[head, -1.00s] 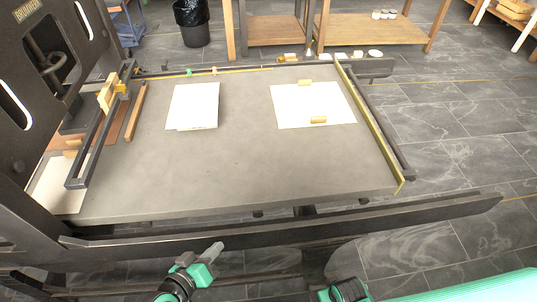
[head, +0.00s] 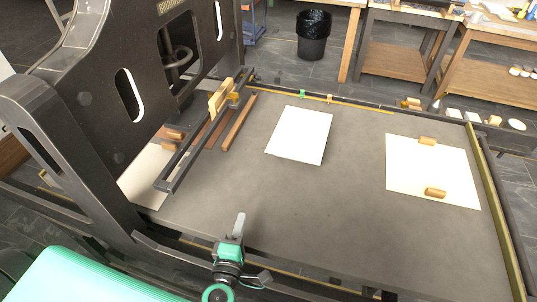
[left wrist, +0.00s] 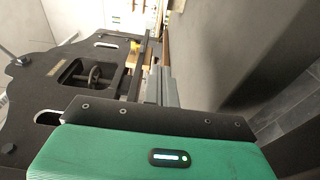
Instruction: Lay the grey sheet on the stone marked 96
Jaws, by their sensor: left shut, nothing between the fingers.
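I cannot make out a grey sheet or a stone with the number 96. A pale sheet (head: 299,135) lies flat on the large grey press bed (head: 300,215) in the head view. A larger cream sheet (head: 410,180) lies to its right with wooden blocks (head: 435,192) on it. My left gripper (head: 240,222) is shut and empty in front of the bed's near edge, apart from both sheets. Its shut fingers also show in the left wrist view (left wrist: 161,87). My right gripper is out of view.
A dark press frame (head: 110,90) rises at the left. A narrow dark bar frame (head: 200,140) and a wooden strip (head: 239,121) are near the bed's left end. Another pale sheet (head: 147,172) lies partly hidden there. A black bin (head: 313,40) and wooden tables (head: 405,55) stand behind.

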